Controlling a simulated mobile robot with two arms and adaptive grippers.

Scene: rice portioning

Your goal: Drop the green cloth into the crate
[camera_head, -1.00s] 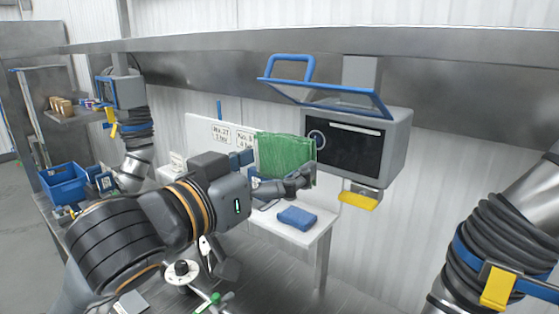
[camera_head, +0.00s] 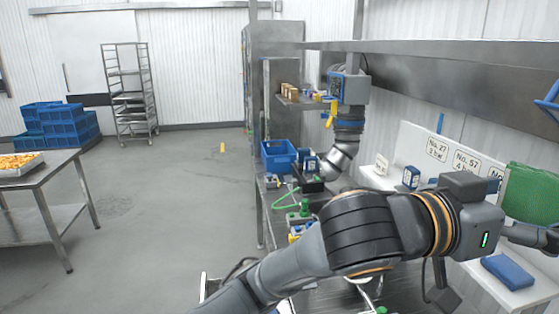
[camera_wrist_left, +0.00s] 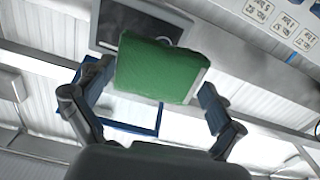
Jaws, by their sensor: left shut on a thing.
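The green cloth (camera_head: 533,192) is at the right edge of the head view, upright and partly cut off. My left gripper (camera_head: 538,232) is beside it at the end of my outstretched arm. In the left wrist view the cloth (camera_wrist_left: 160,70) is between the two fingers of my left gripper (camera_wrist_left: 157,80), which is shut on it. A blue crate (camera_head: 278,156) stands on the far end of the bench, well to the left of the cloth. The crate's inside is mostly hidden. My right gripper is not in view.
A blue folded cloth (camera_head: 508,272) lies on the white ledge. Blue crates (camera_head: 60,125) are stacked on the floor at far left, near a steel table (camera_head: 55,185) and a rack (camera_head: 128,95).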

